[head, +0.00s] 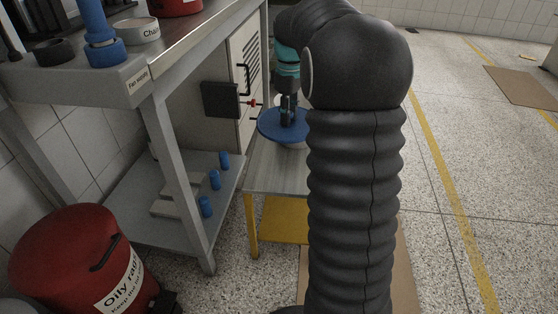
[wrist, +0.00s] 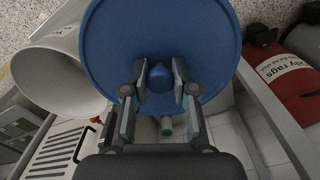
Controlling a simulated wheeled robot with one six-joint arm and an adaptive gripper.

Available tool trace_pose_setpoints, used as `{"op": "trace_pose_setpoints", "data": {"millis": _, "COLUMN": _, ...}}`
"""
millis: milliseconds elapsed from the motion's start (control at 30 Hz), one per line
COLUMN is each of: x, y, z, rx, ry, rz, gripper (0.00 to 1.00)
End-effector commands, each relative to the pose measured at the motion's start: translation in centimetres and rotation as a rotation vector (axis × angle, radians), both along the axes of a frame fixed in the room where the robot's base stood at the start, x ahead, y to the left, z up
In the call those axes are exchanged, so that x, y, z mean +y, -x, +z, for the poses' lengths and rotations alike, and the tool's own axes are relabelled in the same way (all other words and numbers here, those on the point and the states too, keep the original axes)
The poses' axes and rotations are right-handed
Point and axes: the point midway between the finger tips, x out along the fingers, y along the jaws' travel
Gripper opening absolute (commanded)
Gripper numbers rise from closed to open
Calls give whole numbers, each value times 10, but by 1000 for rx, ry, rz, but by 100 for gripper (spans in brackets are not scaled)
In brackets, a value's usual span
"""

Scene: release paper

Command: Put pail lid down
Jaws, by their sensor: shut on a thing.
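The pail lid is a round blue disc (head: 272,126) with a knob in its middle, and it fills the upper middle of the wrist view (wrist: 112,38). My gripper (head: 288,119) is above the lid in the head view. In the wrist view my gripper (wrist: 158,78) has its two fingers on either side of the knob, shut on it. A white, open-mouthed pail (wrist: 52,72) shows at the left of the wrist view, partly hidden by the lid. In the head view only a pale sliver shows below the lid. I cannot tell the gap between lid and surface.
A low grey-topped table (head: 275,180) with yellow legs stands below the lid. A grey workbench (head: 130,80) with a lower shelf is at left. A cabinet with a black handle box (head: 220,99) is close behind the lid. A red oily-rags bin (head: 75,262) stands front left. Floor at right is mostly clear.

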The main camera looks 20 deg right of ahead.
Motion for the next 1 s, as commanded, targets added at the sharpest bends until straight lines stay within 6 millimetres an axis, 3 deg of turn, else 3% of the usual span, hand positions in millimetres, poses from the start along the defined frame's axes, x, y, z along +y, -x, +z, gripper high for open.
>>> {"op": "trace_pose_setpoints", "data": {"millis": 133, "x": -3, "y": 2, "z": -14, "rx": 3, "ry": -1, "rz": 10, "gripper": 0}}
{"op": "trace_pose_setpoints", "data": {"millis": 600, "x": -3, "y": 2, "z": -116, "rx": 3, "ry": -1, "rz": 7, "gripper": 0}}
{"op": "trace_pose_setpoints", "data": {"millis": 1000, "x": -2, "y": 2, "z": -149, "rx": 2, "ry": -1, "rz": 9, "gripper": 0}}
